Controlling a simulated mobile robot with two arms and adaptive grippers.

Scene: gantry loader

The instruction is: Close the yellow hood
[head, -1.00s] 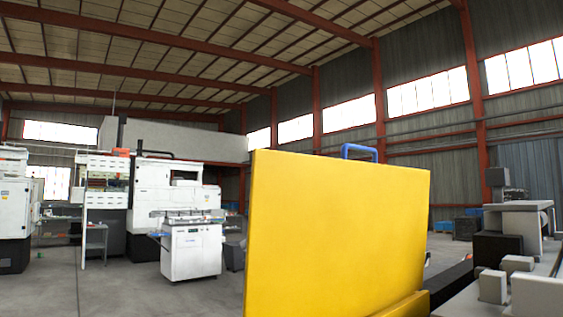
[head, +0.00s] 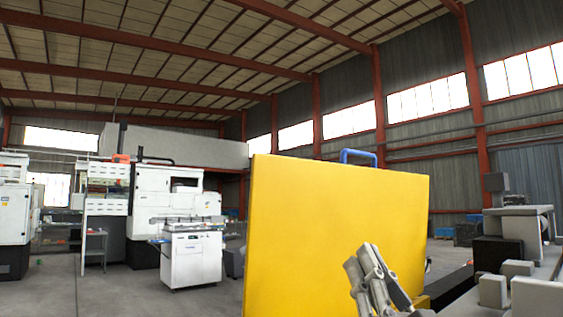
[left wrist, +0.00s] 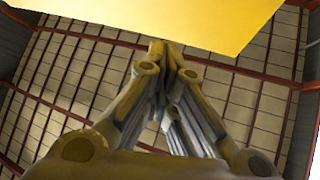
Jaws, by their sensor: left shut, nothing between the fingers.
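The yellow hood (head: 330,230) stands raised and nearly upright in the head view, its broad flat face turned to me. A blue handle (head: 358,155) sits on its top edge. My left gripper (head: 362,256) is in front of the lower right part of the hood, pointing up, with its fingers shut and empty. In the left wrist view the shut fingertips (left wrist: 170,48) are just below the hood's edge (left wrist: 200,20); whether they touch it I cannot tell. My right gripper is not in view.
Grey machine parts (head: 537,292) lie to the right of the hood, close to me. A white cabinet (head: 191,256) and larger white machines stand farther back on the left. The grey floor (head: 110,295) at the left front is clear.

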